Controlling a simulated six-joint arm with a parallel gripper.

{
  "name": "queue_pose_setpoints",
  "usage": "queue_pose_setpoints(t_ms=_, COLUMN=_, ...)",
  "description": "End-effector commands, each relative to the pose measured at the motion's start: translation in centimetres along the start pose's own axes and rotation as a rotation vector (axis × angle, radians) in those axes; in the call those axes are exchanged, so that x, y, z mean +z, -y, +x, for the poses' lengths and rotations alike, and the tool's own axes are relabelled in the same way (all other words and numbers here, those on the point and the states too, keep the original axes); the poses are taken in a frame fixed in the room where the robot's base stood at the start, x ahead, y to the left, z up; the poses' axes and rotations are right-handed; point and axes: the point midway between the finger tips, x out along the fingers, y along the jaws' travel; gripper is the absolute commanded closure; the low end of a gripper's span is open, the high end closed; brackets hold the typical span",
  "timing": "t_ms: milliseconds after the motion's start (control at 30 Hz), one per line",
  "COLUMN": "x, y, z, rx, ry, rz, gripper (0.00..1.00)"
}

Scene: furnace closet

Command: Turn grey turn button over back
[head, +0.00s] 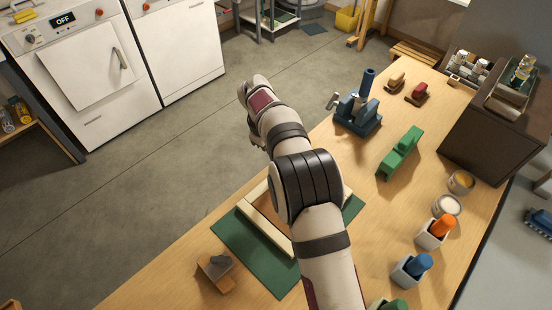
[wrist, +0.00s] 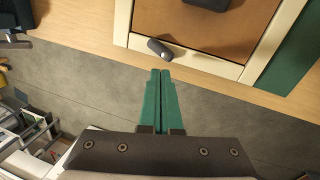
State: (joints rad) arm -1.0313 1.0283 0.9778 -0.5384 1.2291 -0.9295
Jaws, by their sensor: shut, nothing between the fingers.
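The dark grey turn button (wrist: 160,48) sits on the near bar of a cream wooden frame (wrist: 190,59) in the wrist view. In the head view my arm covers much of the frame (head: 262,226); the button and fingers are hidden there.
The frame lies on a green mat (head: 238,247) on the wooden bench. A dark block (wrist: 206,3) shows on the panel. A wooden block with a grey piece (head: 217,270) stands at front left. A blue vise (head: 358,112) and green block (head: 400,152) stand farther back.

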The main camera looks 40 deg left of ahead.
Motion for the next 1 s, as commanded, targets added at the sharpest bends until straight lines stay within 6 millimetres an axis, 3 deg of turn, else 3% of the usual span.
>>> queue_pose_setpoints(t_ms=100, x=0.8, y=-3.0, z=-2.9, rx=-0.074, ry=-0.215, rz=0.390, gripper=1.00)
queue_pose_setpoints(t_ms=233, x=1.0, y=-4.3, z=-3.9, rx=-0.106, ry=-0.304, rz=0.566, gripper=1.00)
queue_pose_setpoints(t_ms=367, x=0.4, y=-4.2, z=-2.3, rx=-0.108, ry=-0.307, rz=0.573, gripper=1.00)
queue_pose_setpoints(t_ms=733, x=-2.2, y=-4.0, z=5.4, rx=-0.108, ry=-0.306, rz=0.568, gripper=1.00)
queue_pose_setpoints(t_ms=1000, x=0.8, y=-2.3, z=5.1, rx=-0.105, ry=-0.307, rz=0.567, gripper=1.00)
